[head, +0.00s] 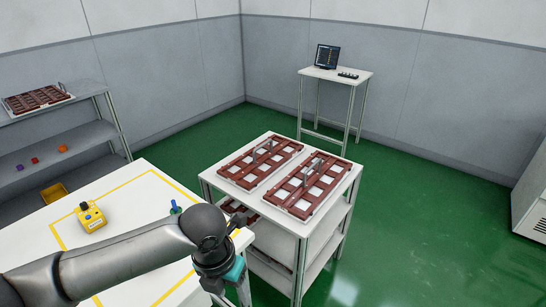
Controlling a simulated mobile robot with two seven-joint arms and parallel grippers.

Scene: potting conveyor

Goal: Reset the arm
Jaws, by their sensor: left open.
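My left arm comes in from the lower left over the white table (135,185). Its left gripper (246,296) hangs at the bottom of the head view, beside the table's right edge and in front of the white cart. The gripper is open, and I see nothing between its fingers; the tips are partly cut off by the frame. My right gripper is not in the head view.
The white cart (290,222) carries two brown trays (262,160) (305,187) with white cells. A yellow device (91,217) stands on the table. A shelf (62,145) is at left, a laptop stand (345,76) at the back. Green floor is clear at right.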

